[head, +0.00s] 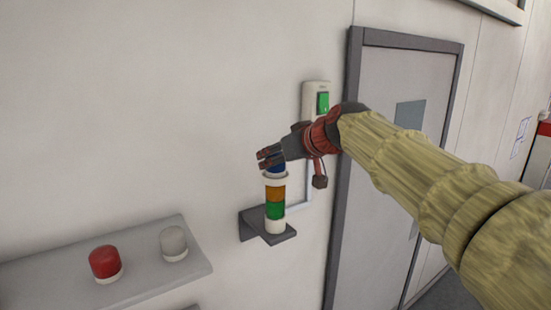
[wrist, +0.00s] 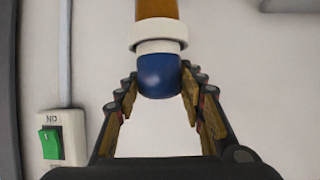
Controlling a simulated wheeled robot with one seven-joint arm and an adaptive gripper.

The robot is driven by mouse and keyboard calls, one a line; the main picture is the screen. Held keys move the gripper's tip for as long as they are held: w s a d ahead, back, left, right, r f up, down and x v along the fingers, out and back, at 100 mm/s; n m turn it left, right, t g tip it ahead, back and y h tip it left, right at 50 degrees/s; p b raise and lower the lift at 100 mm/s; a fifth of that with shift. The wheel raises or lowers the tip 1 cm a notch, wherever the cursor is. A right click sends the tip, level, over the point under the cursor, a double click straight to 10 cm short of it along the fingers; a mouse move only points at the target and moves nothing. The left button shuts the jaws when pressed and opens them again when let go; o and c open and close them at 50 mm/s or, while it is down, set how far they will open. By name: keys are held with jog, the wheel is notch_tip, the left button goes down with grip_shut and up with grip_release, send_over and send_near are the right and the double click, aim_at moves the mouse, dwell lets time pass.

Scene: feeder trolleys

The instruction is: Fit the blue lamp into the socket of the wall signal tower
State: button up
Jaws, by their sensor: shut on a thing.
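The wall signal tower (head: 275,209) stands upright on a dark bracket, with a green segment below an orange one and a white socket ring (head: 275,179) on top. My gripper (head: 269,158) reaches in from the right at the tower's top. It is shut on the blue lamp (head: 277,168), mostly hidden behind the fingers there. In the wrist view the blue lamp (wrist: 159,76) is between the fingertips, its white base lined up with the socket ring (wrist: 158,33). The base meets the ring's edge; how deep it sits I cannot tell.
A grey shelf (head: 130,262) at lower left holds a red lamp (head: 105,262) and a white lamp (head: 173,242). A wall switch box with a green rocker (head: 323,102) is just above my gripper. A grey door (head: 392,150) stands to the right.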

jog(key=shift+f+b, duration=0.6)
jog(key=shift+b, duration=0.05)
jog(key=o, duration=1.2)
jog(key=shift+o, duration=0.2)
jog(key=shift+s, duration=0.1)
jog(key=v, duration=1.2)
jog(key=s+d+f+m+g+h+b, duration=0.1)
jog(key=s+d+f+b, duration=0.3)
jog(key=f, duration=1.5)
jog(key=s+d+f+m+g+h+b, duration=0.2)
jog(key=s+d+f+b, duration=0.3)
jog(key=s+f+b, duration=0.7)
jog(key=s+d+f+m+g+h+b, duration=0.1)
jog(key=s+d+f+m+h+b, duration=0.2)
jog(key=f, duration=2.5)
jog(key=s+d+b, duration=0.2)
jog(key=s+b, duration=0.3)
jog(key=s, duration=0.4)
jog(key=shift+s+g, duration=0.4)
